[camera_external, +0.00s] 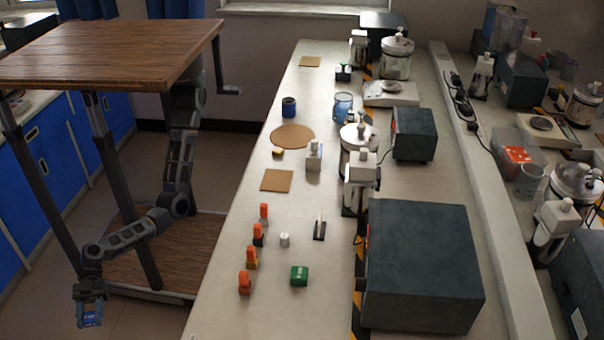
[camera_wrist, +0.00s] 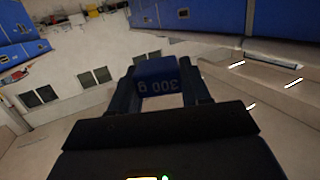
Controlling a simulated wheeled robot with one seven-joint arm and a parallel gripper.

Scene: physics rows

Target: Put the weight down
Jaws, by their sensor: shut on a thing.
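A blue weight (camera_wrist: 160,72) marked "300 g" sits between the two fingers in the wrist view, its print upside down. My gripper (camera_external: 90,312) is shut on it. In the external view the weight shows as a small blue patch (camera_external: 91,320) low at the left. My gripper hangs there with the fingers down, over the floor and left of the long pale bench (camera_external: 225,300). The weight is apart from the bench. Part of the weight is hidden by the fingers.
Several orange-topped pieces (camera_external: 251,257) stand along the bench's left edge, near a silver cylinder (camera_external: 284,240) and green block (camera_external: 299,275). A tan square mat (camera_external: 277,181) lies bare; a round mat (camera_external: 298,132) lies behind. A dark box (camera_external: 425,260) fills the front right.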

